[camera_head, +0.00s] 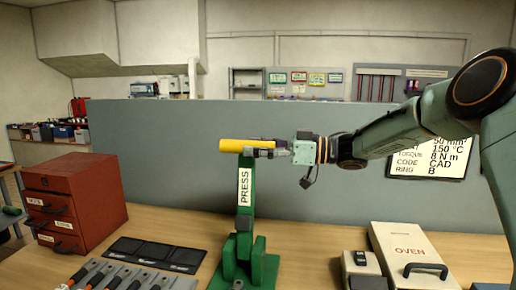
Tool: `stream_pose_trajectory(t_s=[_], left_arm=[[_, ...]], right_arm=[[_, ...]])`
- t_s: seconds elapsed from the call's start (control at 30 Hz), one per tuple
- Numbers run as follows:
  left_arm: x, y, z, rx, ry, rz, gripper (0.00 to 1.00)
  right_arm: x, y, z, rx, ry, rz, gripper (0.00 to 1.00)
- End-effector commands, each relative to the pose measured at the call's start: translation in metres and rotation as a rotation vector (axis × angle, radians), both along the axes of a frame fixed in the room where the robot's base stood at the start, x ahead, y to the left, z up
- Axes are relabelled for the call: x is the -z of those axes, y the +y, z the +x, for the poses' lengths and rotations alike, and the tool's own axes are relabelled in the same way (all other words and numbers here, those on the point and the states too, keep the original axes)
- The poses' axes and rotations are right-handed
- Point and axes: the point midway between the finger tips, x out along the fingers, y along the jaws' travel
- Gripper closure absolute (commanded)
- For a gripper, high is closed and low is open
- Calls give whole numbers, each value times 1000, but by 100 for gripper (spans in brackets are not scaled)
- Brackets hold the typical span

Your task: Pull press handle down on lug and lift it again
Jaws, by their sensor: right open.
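The green press (245,220) stands upright on the wooden bench, with a white PRESS label on its column. Its yellow handle (240,146) lies about level across the top of the column. My right gripper (258,150) comes in from the right at handle height. Its open fingers are at the right part of the handle; I cannot tell whether they touch it. My left gripper is not in view.
A red drawer cabinet (75,200) stands left, with a dark tray (155,254) and several hand tools (120,276) in front. A cream OVEN box (410,255) stands right. A grey panel (160,150) rises behind the bench. A sign (430,160) is partly behind my right arm.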

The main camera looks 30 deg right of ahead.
Motion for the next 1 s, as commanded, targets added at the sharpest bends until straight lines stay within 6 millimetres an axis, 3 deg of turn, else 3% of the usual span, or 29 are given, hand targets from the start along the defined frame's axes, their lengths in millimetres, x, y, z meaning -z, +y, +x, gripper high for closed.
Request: stream_pose_trajectory(t_s=[0.13, 0.77, 1.0], left_arm=[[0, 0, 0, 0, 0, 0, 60], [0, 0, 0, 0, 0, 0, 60], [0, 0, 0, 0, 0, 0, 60]], right_arm=[[0, 0, 0, 0, 1, 0, 46], [0, -1, 0, 1, -1, 0, 99], [0, -1, 0, 2, 1, -1, 100]])
